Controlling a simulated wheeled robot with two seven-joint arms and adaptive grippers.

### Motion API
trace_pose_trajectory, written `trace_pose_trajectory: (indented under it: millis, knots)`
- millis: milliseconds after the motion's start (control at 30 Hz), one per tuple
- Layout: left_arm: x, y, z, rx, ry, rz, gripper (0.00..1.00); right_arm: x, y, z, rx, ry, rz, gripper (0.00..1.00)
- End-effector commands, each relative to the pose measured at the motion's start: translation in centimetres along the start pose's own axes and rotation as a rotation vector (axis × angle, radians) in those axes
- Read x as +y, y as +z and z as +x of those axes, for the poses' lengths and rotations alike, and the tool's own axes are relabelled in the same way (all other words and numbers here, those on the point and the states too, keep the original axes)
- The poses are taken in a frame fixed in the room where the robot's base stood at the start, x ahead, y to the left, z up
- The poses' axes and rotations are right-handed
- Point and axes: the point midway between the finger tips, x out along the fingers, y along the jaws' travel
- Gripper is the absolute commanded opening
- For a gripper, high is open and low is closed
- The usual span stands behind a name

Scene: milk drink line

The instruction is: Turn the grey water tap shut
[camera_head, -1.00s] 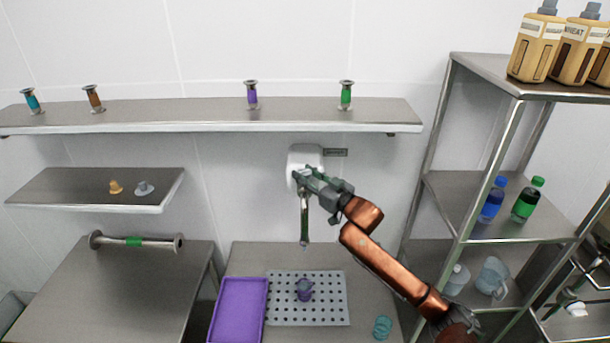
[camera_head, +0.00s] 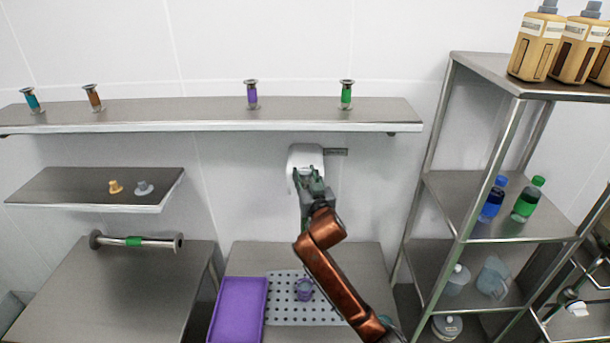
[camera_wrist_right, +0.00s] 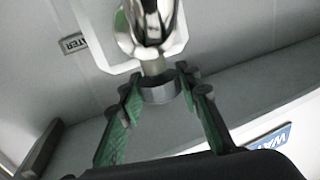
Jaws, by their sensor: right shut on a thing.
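The water tap's white wall plate (camera_head: 305,153) is on the back wall below the long shelf. In the right wrist view the chrome tap body (camera_wrist_right: 150,22) shows with a grey round handle (camera_wrist_right: 160,90) below it. My right gripper (camera_head: 309,174) reaches up to the tap from below. In the right wrist view its green-padded fingers (camera_wrist_right: 157,82) stand on both sides of the handle, shut on it. The tap's spout is hidden behind my right arm in the head view. My left gripper is not in view.
Below the tap is a counter with a perforated grey tray (camera_head: 280,315) holding a purple item (camera_head: 305,290), and a purple tray (camera_head: 238,312) beside it. The long shelf (camera_head: 210,115) runs close above the tap. A metal rack (camera_head: 440,170) stands at the right.

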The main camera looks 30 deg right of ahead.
Motion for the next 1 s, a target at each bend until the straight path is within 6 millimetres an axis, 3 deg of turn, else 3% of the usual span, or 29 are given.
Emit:
trace_pose_trajectory:
  millis: [333,367,600,1000]
  knots:
    - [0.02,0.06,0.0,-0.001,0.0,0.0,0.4,0.08,-0.08,0.01,0.001,0.005,-0.001,0.07]
    - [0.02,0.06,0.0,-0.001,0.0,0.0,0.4,0.08,-0.08,0.01,0.001,0.004,-0.001,0.32]
    - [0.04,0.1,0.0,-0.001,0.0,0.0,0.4,0.07,-0.06,0.0,0.001,0.004,-0.001,0.48]
    - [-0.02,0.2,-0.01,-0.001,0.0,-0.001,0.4,-0.01,-0.03,-0.77,0.001,0.002,0.0,0.5]
